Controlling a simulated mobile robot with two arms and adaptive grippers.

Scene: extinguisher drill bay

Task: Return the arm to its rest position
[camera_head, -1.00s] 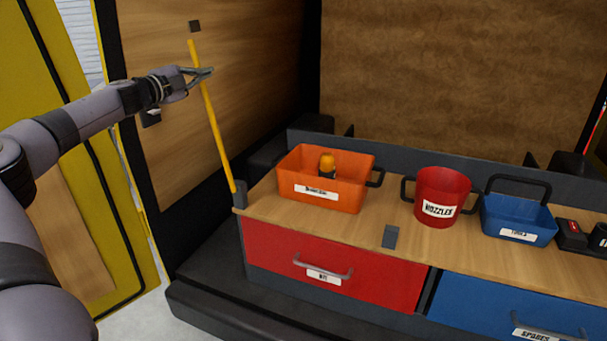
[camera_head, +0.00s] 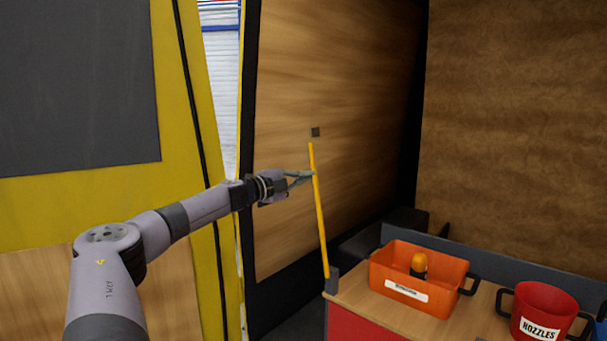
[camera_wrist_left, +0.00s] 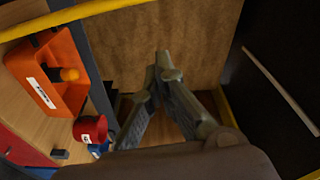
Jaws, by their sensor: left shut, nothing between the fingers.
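My left gripper (camera_head: 311,174) is at the end of my outstretched arm in the head view. Its fingertips overlap the upper part of a thin yellow pole (camera_head: 320,222) there, but the fingers are shut with nothing between them. In the left wrist view the two fingers (camera_wrist_left: 165,68) meet at their tips, and a yellow bar (camera_wrist_left: 75,17) crosses the upper left, apart from them. The pole leans slightly, its lower end at a dark bracket (camera_head: 332,281) on the counter corner. My right gripper is not in view.
An orange bin (camera_head: 440,297) holding an orange-topped object (camera_head: 418,264) stands on the wooden counter (camera_head: 362,313). A red NOZZLES bucket (camera_head: 545,304) is to its right. A wood-panelled wall (camera_head: 290,90) is behind the gripper, and a yellow panel (camera_head: 190,120) is behind the arm.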

